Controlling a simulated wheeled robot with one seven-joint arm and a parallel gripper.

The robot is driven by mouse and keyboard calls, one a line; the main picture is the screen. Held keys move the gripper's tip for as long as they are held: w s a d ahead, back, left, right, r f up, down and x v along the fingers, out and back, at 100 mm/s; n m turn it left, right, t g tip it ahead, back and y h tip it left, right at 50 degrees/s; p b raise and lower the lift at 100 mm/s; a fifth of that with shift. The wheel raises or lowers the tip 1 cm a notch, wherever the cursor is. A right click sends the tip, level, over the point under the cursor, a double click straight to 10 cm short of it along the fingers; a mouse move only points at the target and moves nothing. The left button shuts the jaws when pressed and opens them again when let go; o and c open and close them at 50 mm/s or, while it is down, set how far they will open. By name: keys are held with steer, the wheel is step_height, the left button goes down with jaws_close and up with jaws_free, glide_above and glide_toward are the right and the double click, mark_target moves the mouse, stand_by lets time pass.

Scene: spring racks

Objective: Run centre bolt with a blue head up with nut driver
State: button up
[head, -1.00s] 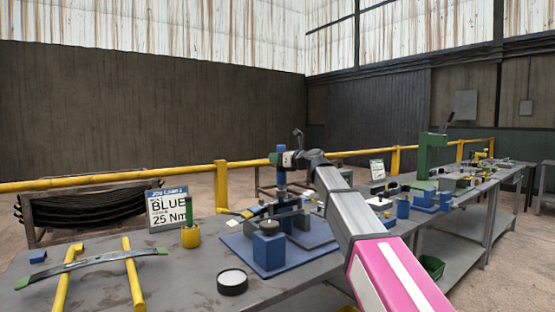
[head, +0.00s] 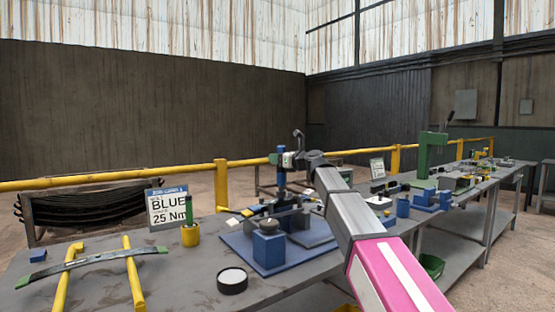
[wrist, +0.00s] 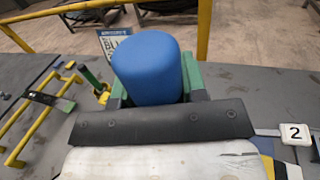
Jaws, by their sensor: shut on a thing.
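My gripper (head: 281,160) is shut on an upright blue tool, which looks like the nut driver (head: 282,178), above the fixture on the blue base plate (head: 240,241). In the wrist view the rounded blue handle (wrist: 146,68) stands between the green finger pads. The tool's lower end reaches down among dark fixture parts (head: 288,213). I cannot tell whether it touches a bolt. The centre bolt and its head colour cannot be made out in either view.
A job card (head: 168,208) reads BLUE, 25 Nm. Beside it stands a yellow cup (head: 191,235) with a green stick. A leaf spring (head: 92,259) lies across yellow rails at left. A blue block (head: 268,249) and a white-topped round tin (head: 232,281) stand in front.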

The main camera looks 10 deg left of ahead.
steer(key=shift+f, duration=0.55)
stand_by(1.6)
steer(key=shift+r, duration=0.15)
steer(key=shift+r, duration=3.45)
